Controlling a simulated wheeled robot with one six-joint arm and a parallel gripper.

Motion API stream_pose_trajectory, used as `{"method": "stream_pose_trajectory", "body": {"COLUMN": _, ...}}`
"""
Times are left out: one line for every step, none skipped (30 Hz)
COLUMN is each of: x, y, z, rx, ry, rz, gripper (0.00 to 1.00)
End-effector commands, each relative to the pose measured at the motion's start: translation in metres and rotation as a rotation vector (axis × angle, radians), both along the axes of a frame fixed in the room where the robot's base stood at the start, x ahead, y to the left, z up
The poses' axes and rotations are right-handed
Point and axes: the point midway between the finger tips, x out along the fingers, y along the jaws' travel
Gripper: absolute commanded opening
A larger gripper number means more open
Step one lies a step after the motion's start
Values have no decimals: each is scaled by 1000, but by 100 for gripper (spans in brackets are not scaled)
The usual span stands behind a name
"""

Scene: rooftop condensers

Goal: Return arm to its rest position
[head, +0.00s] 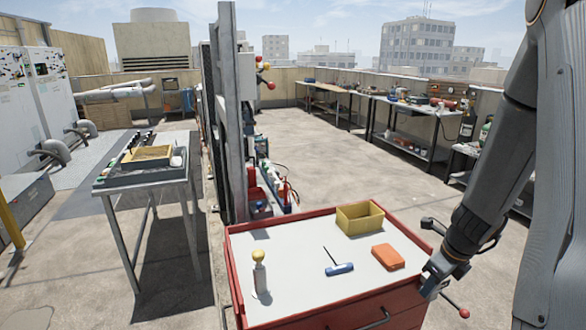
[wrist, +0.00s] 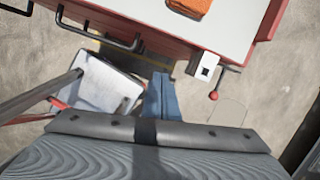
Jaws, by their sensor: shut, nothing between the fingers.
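My arm (head: 503,140) hangs down at the right of the head view, bent at its lower joint. My gripper (head: 430,287) is at its lower end, beside the right edge of the red tool cart (head: 240,275). It is shut and holds nothing. Its fingertips are small and hard to make out there. In the wrist view the red cart (wrist: 165,42) fills the top, with its pale top cut off by the frame edge. An orange cloth-like block (head: 388,257) lies on the cart top and shows in the wrist view (wrist: 190,6).
The cart top also holds a yellow bin (head: 360,218), a blue-handled tool (head: 340,269) and a yellow-knobbed bottle (head: 260,275). A red-knobbed lever (wrist: 214,95) sticks out at the cart's side. A table (head: 100,184) stands left. Open concrete floor (head: 350,165) lies behind the cart.

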Motion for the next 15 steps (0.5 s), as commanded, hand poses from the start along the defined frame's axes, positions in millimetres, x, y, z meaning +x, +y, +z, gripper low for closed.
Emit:
{"method": "stream_pose_trajectory", "body": {"x": 2, "y": 17, "z": 8, "rx": -27, "ry": -7, "rz": 135, "gripper": 0}}
{"method": "stream_pose_trajectory", "body": {"x": 2, "y": 28, "z": 13, "rx": -45, "ry": -10, "rz": 237, "gripper": 0}}
{"method": "stream_pose_trajectory", "body": {"x": 0, "y": 44, "z": 20, "rx": -74, "ry": -16, "rz": 386, "gripper": 0}}
{"method": "stream_pose_trajectory", "body": {"x": -2, "y": 57, "z": 25, "rx": -97, "ry": -20, "rz": 506, "gripper": 0}}
{"method": "stream_pose_trajectory", "body": {"x": -4, "y": 69, "z": 30, "rx": -121, "ry": -24, "rz": 630, "gripper": 0}}
{"method": "stream_pose_trajectory", "body": {"x": -8, "y": 85, "z": 37, "rx": -152, "ry": -28, "rz": 795, "gripper": 0}}
{"method": "stream_pose_trajectory", "body": {"x": -12, "y": 96, "z": 42, "rx": -174, "ry": -33, "rz": 919, "gripper": 0}}
{"method": "stream_pose_trajectory", "body": {"x": -16, "y": 108, "z": 46, "rx": -198, "ry": -37, "rz": 1041, "gripper": 0}}
{"method": "stream_pose_trajectory", "body": {"x": -21, "y": 121, "z": 52, "rx": -229, "ry": -43, "rz": 1204, "gripper": 0}}
{"method": "stream_pose_trajectory", "body": {"x": -26, "y": 132, "z": 56, "rx": -251, "ry": -46, "rz": 1325, "gripper": 0}}
{"method": "stream_pose_trajectory", "body": {"x": -32, "y": 141, "z": 60, "rx": -275, "ry": -50, "rz": 1447, "gripper": 0}}
{"method": "stream_pose_trajectory", "body": {"x": -39, "y": 153, "z": 65, "rx": -306, "ry": -54, "rz": 1608, "gripper": 0}}
{"method": "stream_pose_trajectory", "body": {"x": -45, "y": 161, "z": 68, "rx": -327, "ry": -56, "rz": 1726, "gripper": 0}}
{"method": "stream_pose_trajectory", "body": {"x": -50, "y": 169, "z": 71, "rx": -349, "ry": -59, "rz": 1840, "gripper": 0}}
{"method": "stream_pose_trajectory", "body": {"x": -58, "y": 178, "z": 74, "rx": -374, "ry": -62, "rz": 1982, "gripper": 0}}
